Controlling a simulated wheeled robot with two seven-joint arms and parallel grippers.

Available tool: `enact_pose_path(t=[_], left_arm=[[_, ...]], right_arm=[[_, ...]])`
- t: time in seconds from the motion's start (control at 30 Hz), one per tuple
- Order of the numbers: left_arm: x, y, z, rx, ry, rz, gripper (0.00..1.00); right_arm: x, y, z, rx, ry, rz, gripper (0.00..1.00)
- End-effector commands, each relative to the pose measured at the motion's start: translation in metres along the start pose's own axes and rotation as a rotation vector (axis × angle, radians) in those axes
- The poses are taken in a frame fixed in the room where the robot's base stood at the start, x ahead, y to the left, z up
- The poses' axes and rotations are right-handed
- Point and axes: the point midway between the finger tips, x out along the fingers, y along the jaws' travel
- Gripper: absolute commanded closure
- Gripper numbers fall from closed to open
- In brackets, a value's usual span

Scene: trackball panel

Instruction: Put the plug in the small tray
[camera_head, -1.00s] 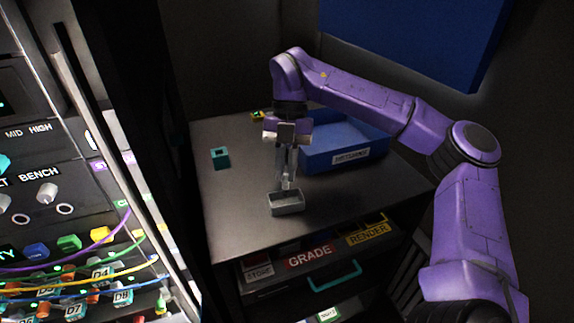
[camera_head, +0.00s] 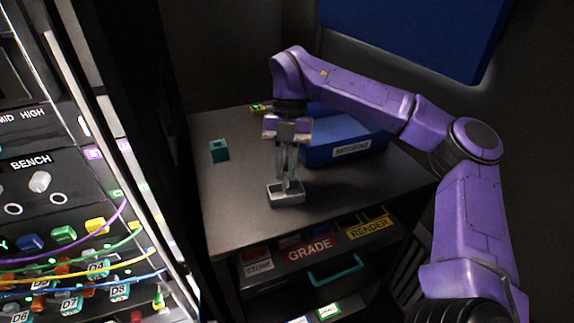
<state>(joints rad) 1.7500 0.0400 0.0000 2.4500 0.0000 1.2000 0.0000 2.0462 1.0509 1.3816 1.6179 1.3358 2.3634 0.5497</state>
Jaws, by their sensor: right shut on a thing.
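The small tray (camera_head: 287,202) is a grey open box near the front edge of the cabinet top. My right gripper (camera_head: 289,184) points straight down with its fingertips at the tray's opening. It is shut on a small pale thing, which I take to be the plug; fingers and tray hide most of it. I cannot tell whether it touches the tray floor. My left gripper is not in view.
A blue bin (camera_head: 345,150) with a label stands right behind the gripper. A teal block (camera_head: 219,150) sits at the left, and a small yellow thing (camera_head: 258,109) lies at the back. A cable panel (camera_head: 70,240) stands at left. The top's front left is clear.

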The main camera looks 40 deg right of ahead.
Motion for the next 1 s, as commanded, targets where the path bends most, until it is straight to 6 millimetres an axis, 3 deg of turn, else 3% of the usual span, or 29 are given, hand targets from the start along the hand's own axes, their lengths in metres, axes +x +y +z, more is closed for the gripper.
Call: enact_pose_path(t=[1.0], left_arm=[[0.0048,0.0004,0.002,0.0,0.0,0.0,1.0]], right_arm=[[0.0052,-0.0005,0.0025,0.001,0.0,0.0,1.0]])
